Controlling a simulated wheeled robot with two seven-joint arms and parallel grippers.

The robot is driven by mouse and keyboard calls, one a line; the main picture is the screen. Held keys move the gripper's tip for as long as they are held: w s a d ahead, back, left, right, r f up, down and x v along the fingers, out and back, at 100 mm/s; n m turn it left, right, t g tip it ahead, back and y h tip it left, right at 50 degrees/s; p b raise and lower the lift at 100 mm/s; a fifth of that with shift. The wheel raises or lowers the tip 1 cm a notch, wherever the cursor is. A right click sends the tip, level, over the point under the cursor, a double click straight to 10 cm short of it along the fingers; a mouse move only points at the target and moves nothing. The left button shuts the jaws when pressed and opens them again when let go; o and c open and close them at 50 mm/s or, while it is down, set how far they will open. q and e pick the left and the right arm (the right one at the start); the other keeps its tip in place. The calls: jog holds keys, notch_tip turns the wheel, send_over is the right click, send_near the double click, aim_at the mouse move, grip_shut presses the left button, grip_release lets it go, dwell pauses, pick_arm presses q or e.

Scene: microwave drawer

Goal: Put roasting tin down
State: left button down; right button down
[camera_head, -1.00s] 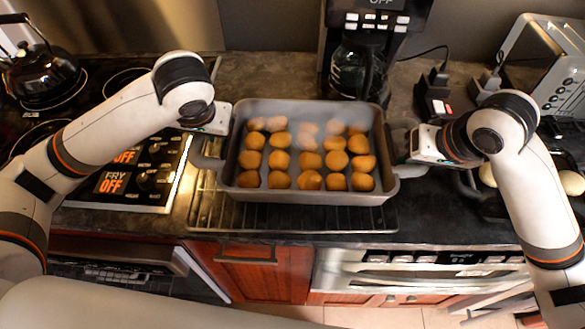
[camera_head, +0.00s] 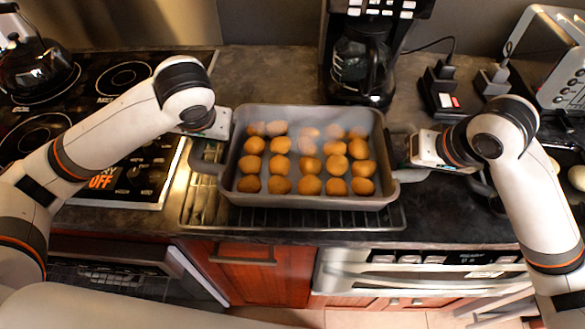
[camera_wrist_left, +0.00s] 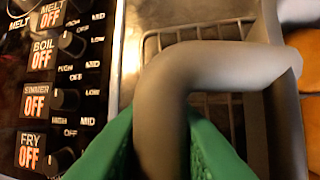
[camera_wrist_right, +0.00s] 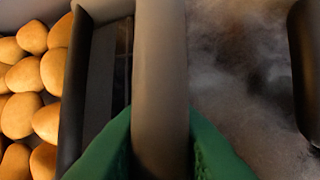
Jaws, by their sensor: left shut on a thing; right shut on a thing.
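A grey roasting tin (camera_head: 310,196) with several round brown potatoes (camera_head: 309,165) in rows is level over a wire rack (camera_head: 290,220) on the counter. Whether its base touches the rack is hidden. My left gripper (camera_head: 212,130) is shut on the tin's left handle (camera_head: 207,165). In the left wrist view its green fingers (camera_wrist_left: 160,150) are on both sides of the bent handle (camera_wrist_left: 215,70). My right gripper (camera_head: 422,152) is shut on the right handle (camera_head: 411,175). In the right wrist view its green fingers (camera_wrist_right: 158,150) flank that handle (camera_wrist_right: 160,60).
A stove with a dark kettle (camera_head: 35,65) stands at the left. A coffee maker (camera_head: 362,62) is close behind the tin. A toaster (camera_head: 555,65) and a black socket block (camera_head: 440,92) are at the right. Dark counter (camera_head: 440,215) is bare right of the rack.

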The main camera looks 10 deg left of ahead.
pick_arm(q)
jog(key=shift+f+b, duration=0.45)
jog(key=shift+f, duration=0.1)
pick_arm(e)
jog(key=shift+f, duration=0.55)
pick_arm(q)
jog(key=c, duration=1.6)
grip_release()
pick_arm(e)
jog(key=c, duration=1.6)
grip_release()
pick_arm(q)
jog(key=o, duration=0.3)
jog(key=shift+s, duration=0.1)
pick_arm(e)
jog(key=o, duration=0.3)
jog(key=shift+s, duration=0.1)
